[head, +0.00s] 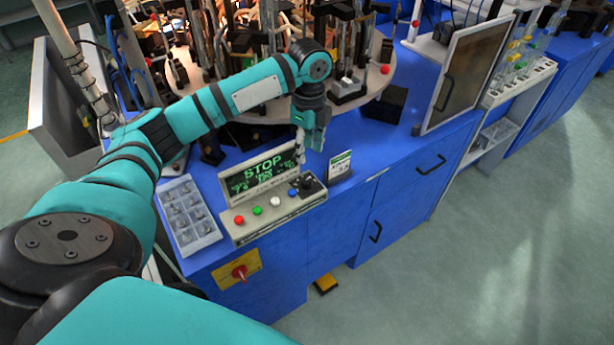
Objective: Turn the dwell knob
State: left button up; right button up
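The control panel (262,216) sits on the front of the blue bench. It has a row of red, green, white and blue buttons and a black knob (307,183) at its right end. A screen (257,172) behind the buttons reads STOP in green. My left arm reaches in from the left, and my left gripper (308,153) points down just above and behind the black knob. It appears apart from the knob. The fingers are small here, and whether they are open or shut is unclear. My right gripper is not in view.
A small upright card (339,165) stands just right of the knob. A grey compartment tray (187,222) lies left of the panel. A red rotary switch (239,272) is on the bench front. The round machine table (392,82) with fixtures stands behind. Floor to the right is clear.

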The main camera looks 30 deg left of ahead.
aim_at(307, 180)
pick_arm(q)
jog(key=f, duration=1)
jog(key=shift+s+f+p, duration=0.2)
jog(key=shift+f+p, duration=0.2)
grip_shut()
